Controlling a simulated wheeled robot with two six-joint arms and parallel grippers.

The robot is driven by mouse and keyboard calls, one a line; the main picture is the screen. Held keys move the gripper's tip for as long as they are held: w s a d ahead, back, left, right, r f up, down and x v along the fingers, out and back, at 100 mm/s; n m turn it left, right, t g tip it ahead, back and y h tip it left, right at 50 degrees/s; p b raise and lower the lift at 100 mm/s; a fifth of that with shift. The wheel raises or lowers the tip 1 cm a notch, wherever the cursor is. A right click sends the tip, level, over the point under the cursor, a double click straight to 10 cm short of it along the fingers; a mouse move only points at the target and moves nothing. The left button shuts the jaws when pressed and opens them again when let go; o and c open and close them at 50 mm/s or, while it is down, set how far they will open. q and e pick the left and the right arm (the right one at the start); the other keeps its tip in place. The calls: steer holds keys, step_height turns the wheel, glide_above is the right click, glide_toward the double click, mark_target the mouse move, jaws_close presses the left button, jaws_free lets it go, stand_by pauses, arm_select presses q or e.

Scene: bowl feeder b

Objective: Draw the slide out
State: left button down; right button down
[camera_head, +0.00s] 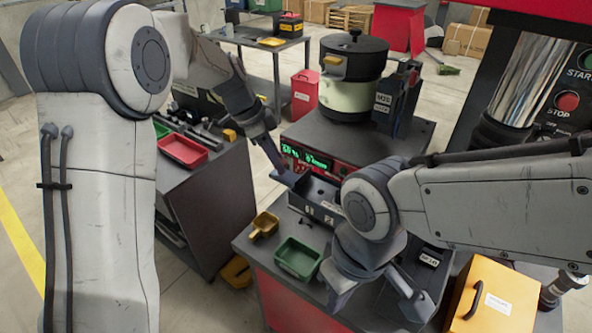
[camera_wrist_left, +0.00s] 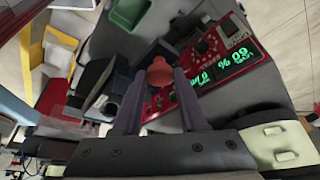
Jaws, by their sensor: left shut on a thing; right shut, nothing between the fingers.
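A red knob (camera_wrist_left: 160,72) sits between the fingertips of my left gripper (camera_wrist_left: 160,85), beside the red control panel (camera_wrist_left: 207,62). I take the knob to be the handle of the slide; the slide's body cannot be made out. In the head view my left gripper (camera_head: 283,168) reaches down to the near left side of the feeder's control panel (camera_head: 305,156), above a dark open box (camera_head: 320,190). The fingers hide the knob there. My right gripper (camera_head: 415,303) is shut and empty over the right front of the bench, apart from the slide.
The bowl feeder (camera_head: 351,75) stands behind the panel. A green tray (camera_head: 298,258) and a yellow scoop-like tray (camera_head: 264,224) lie at the bench's left front. An orange box (camera_head: 494,302) is at the right. A side bench holds a red tray (camera_head: 183,150).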

arm_select(q)
steer(key=shift+w+a, duration=0.45)
steer(key=shift+a, duration=0.25)
steer(key=shift+w+a, duration=0.4)
steer(key=shift+a, duration=0.3)
steer(key=c, duration=0.9)
jaws_free()
steer(key=shift+a, duration=0.1)
steer(key=o, duration=0.4)
steer(key=shift+o, duration=0.2)
steer(key=b+v, duration=0.1)
steer(key=v, duration=0.9)
steer(key=shift+r+b, duration=0.25)
steer(key=shift+b, duration=0.15)
